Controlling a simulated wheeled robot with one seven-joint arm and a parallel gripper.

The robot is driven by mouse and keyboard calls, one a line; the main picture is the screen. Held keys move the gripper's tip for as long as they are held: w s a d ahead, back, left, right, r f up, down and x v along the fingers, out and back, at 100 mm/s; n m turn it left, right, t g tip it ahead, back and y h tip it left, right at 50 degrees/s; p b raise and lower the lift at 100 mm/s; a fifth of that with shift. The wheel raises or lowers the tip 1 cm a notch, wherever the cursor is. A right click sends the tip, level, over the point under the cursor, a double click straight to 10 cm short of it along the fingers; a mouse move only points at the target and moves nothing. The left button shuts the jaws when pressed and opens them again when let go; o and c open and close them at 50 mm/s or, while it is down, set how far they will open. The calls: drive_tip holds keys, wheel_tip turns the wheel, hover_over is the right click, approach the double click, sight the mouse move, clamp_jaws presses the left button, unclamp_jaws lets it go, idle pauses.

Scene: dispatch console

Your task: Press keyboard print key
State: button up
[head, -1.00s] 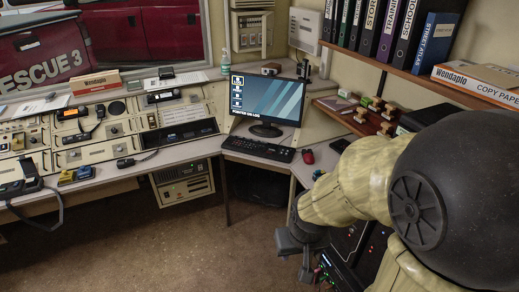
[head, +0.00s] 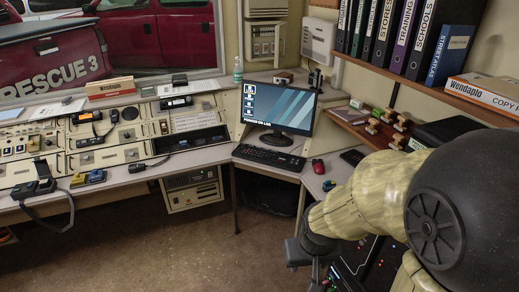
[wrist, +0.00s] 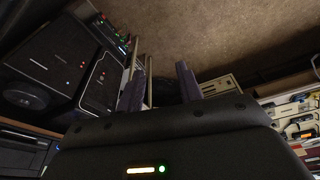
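The black keyboard (head: 268,157) lies on the corner desk, below the lit monitor (head: 279,106). Its keys are too small to tell apart, so I cannot pick out the print key. My gripper (head: 303,262) hangs low at the right of the head view, below desk height and well apart from the keyboard. In the wrist view my gripper (wrist: 161,85) shows two fingers spread apart with nothing between them. The keyboard cannot be made out in the wrist view.
A red mouse (head: 318,166) lies right of the keyboard. A radio console (head: 107,155) fills the left desk. A shelf with rubber stamps (head: 387,122) juts out at the right, above my arm. The brown carpet (head: 150,250) is clear in front.

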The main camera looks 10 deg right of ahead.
clamp_jaws()
idle(1.7)
